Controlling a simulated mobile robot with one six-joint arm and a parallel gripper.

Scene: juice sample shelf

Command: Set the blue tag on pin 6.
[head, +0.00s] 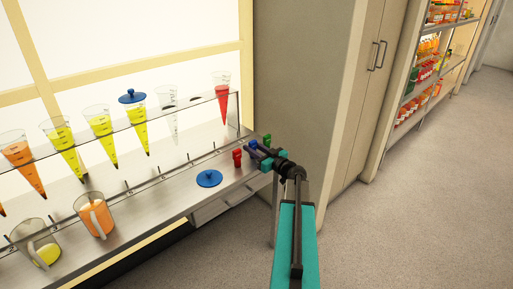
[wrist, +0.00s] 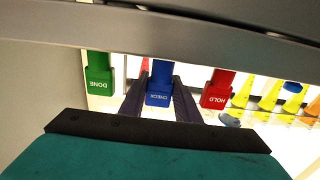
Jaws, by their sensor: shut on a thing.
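The blue tag (wrist: 159,90), lettered CHECK, is between the two fingers of my gripper (wrist: 159,106) in the wrist view, and the fingers are shut on it. In the head view my gripper (head: 258,151) is at the right end of the steel counter, with the blue tag (head: 253,145) at its tips. Several small pins (head: 160,172) stand in a row along the counter. Their numbers are mostly too small to read, so I cannot tell which is pin 6.
A red HOLD tag (wrist: 217,90) and a green DONE tag (wrist: 98,76) flank the blue one closely. Cones of juice (head: 103,124) hang in a rack behind the pins. A blue lid (head: 209,178) and two jugs (head: 97,217) stand on the counter (head: 150,205).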

